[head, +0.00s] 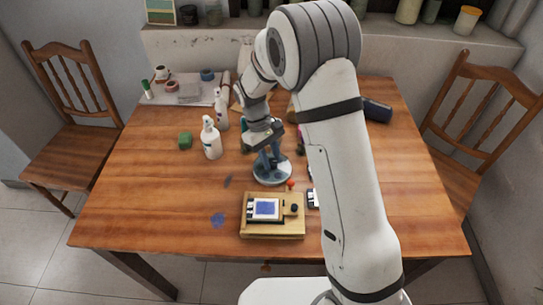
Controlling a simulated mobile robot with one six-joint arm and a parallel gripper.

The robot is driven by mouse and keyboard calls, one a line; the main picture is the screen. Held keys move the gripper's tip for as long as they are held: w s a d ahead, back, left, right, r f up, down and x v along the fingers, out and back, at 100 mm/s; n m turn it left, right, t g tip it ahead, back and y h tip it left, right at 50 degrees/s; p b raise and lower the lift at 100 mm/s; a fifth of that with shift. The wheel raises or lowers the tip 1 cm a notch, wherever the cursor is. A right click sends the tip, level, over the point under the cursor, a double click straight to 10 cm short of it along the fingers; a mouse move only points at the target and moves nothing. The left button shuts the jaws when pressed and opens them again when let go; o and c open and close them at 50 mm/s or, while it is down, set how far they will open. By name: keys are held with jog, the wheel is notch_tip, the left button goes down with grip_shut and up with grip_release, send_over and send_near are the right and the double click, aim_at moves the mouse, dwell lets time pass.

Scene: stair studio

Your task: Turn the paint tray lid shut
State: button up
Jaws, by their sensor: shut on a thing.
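A round blue-grey dish (272,176), which looks like the paint tray, sits near the middle of the wooden table. My gripper (267,158) points down at it from behind, with its fingers over the dish. It is shut on a blue-grey part that looks like the tray's lid. The fingers hide much of this part, so I cannot tell how far the lid is turned.
A tan box (257,229) with a blue panel and a black knob stands in front of the dish. The table's left front is mostly clear. My arm hides part of the right side.

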dwell(0.5)
jog(key=o, duration=1)
jog(key=shift+c, duration=0.2)
jog(key=v, duration=0.7)
jog(key=shift+a+r, duration=0.15)
jog(key=shift+r, duration=0.2)
jog(key=shift+w, duration=0.1)
jog(key=s+d+r+m+t+y+p, duration=0.1)
jog(key=s+d+r+m+t+y, duration=0.2)
jog(key=s+d+r, duration=0.8)
jog(key=s+d+r+m+t, duration=0.2)
jog(key=s+d+m, duration=0.3)
jog(key=s, duration=0.6)
jog(key=shift+d+t+p, duration=0.35)
jog(key=shift+d+t, duration=0.05)
jog(key=shift+t, duration=0.1)
